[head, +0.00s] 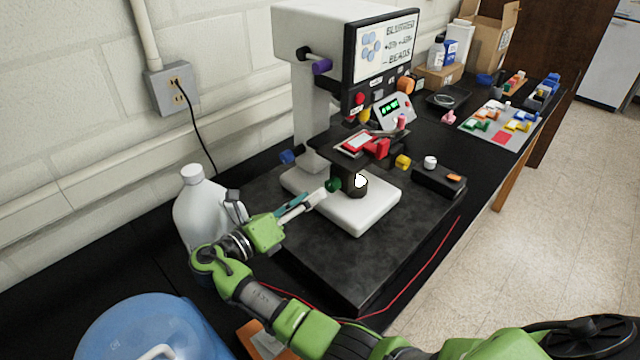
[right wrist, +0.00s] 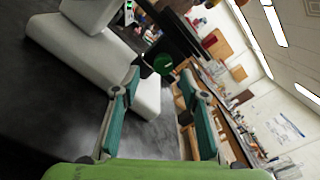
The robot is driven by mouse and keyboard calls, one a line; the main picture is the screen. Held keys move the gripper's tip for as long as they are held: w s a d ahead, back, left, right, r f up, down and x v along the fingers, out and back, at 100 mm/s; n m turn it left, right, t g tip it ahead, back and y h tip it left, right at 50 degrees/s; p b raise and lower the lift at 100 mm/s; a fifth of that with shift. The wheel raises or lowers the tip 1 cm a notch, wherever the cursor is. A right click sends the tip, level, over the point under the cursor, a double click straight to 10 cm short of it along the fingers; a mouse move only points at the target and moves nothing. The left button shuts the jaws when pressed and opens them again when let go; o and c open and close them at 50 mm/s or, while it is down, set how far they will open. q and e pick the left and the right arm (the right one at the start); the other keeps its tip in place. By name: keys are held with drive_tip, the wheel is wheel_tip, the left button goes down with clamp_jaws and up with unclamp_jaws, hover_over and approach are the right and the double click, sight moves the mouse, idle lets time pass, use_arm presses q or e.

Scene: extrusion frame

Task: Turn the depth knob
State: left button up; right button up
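A white machine (head: 303,115) with a screen stands on a dark slab. A round green knob (head: 333,185) sits low on it, beside a dark cylinder above the white base. I cannot read a label that marks it as the depth knob. The green knob also shows in the right wrist view (right wrist: 163,63), just beyond and between my fingertips. My right gripper (head: 312,196) is open, its teal fingers apart on either side of empty space and pointing at the green knob. Whether a fingertip touches the knob is unclear. My left gripper is not in view.
Purple (head: 321,66) and blue (head: 287,157) knobs are on the machine. A white jug (head: 203,208) stands left of my right gripper, close to it. A small black box (head: 438,181) sits at right. A red cable crosses the slab's front edge.

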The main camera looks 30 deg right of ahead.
sight(329, 187)
drive_tip(key=x, duration=0.1)
drive_tip(key=b+x, duration=0.1)
drive_tip(key=x, duration=0.1)
drive_tip(key=b+x, duration=0.1)
drive_tip(key=x, duration=0.1)
drive_tip(key=shift+s+d, duration=0.3)
drive_tip(key=shift+d, duration=0.05)
drive_tip(key=shift+w+d, duration=0.2)
drive_tip(key=shift+w, duration=0.05)
drive_tip(key=shift+w+d, duration=0.1)
drive_tip(key=shift+w, duration=0.05)
drive_tip(key=shift+r, duration=0.1)
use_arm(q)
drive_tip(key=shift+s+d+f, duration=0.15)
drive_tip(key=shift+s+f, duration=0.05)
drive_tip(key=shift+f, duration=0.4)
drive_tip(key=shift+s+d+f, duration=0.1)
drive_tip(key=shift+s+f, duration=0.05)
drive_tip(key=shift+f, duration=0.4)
use_arm(e)
drive_tip(key=c, duration=1.1)
